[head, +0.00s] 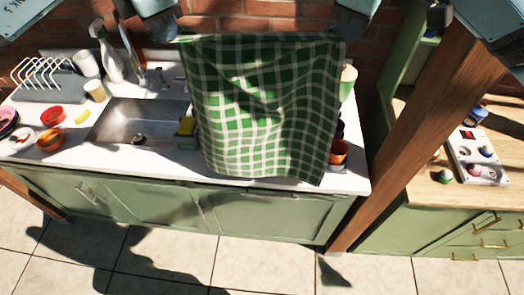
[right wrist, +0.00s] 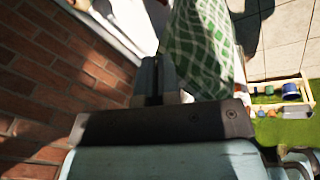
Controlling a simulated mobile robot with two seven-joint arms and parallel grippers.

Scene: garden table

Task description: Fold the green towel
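The green and white checked towel (head: 262,110) hangs spread out above the counter in the head view, its top edge roughly level and its lower part draped down in front of the counter. My left gripper (head: 176,37) is at the towel's upper left corner and appears shut on it. My right gripper (head: 345,36) is at the upper right corner. In the right wrist view the right gripper's fingers (right wrist: 158,78) are together, with the towel (right wrist: 203,45) hanging from beyond them. The fingertips themselves are partly hidden.
A white counter (head: 90,158) with a steel sink (head: 135,118) lies behind and left of the towel. A dish rack (head: 48,82), spray bottle (head: 110,60) and bowls (head: 50,139) stand at left. An orange cup (head: 339,151) is beside the towel. A wooden post (head: 415,135) rises at right.

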